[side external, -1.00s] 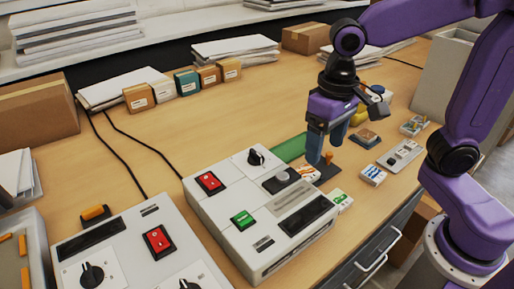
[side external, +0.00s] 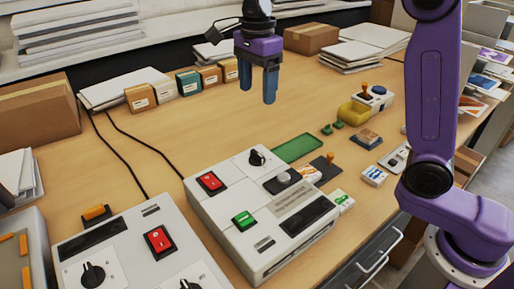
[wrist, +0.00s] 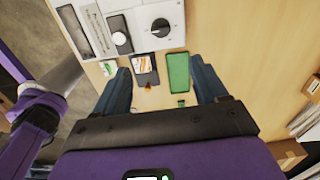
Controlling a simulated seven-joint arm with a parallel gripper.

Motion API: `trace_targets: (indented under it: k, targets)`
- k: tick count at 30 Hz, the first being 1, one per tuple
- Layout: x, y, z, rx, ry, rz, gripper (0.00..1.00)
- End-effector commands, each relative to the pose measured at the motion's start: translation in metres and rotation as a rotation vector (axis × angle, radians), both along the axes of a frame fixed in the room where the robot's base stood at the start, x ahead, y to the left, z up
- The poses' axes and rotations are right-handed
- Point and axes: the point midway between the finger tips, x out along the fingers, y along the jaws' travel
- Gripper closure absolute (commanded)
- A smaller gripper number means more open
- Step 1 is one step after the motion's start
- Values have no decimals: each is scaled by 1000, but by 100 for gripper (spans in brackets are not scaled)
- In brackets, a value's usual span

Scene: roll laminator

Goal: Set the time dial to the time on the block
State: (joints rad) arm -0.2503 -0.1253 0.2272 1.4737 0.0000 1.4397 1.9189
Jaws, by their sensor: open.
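The middle machine (side external: 225,205) is a pale laminator with a black pointer dial (side external: 257,157) at its back corner. That dial also shows at the top of the wrist view (wrist: 160,27), with marks around it too small to read. A round silver knob (side external: 283,177) sits nearby on the machine. Several labelled blocks (side external: 188,82) stand in a row at the back; their print is unreadable, and I cannot tell which thing bears the time. My gripper (side external: 258,92) is open and empty, fingers down, high above the table behind the machine. It also shows in the wrist view (wrist: 160,68).
A green tray (side external: 298,148) lies beside the machine, near a dark pad (side external: 325,170) with an orange-handled piece (side external: 330,158). A second machine (side external: 130,255) with a red switch stands at the left.

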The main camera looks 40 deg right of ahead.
Motion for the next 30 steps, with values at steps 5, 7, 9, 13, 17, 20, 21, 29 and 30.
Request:
trace_targets:
  k: [5, 7, 9, 13, 17, 20, 21, 29, 30]
  targets:
    - [2, -1, -6, -1, 3, -31, 28]
    - [2, -1, -14, -2, 5, -30, 28]
    - [1, -1, -25, -2, 6, -30, 28]
    - [1, -1, -49, -2, 6, -30, 28]
    - [1, -1, -74, -3, 6, -28, 28]
    - [1, -1, -93, -3, 6, -29, 28]
    - [1, -1, -100, -3, 6, -29, 28]
    - [1, -1, -146, -2, 6, -28, 28]
    - [1, -1, -151, -2, 5, -28, 28]
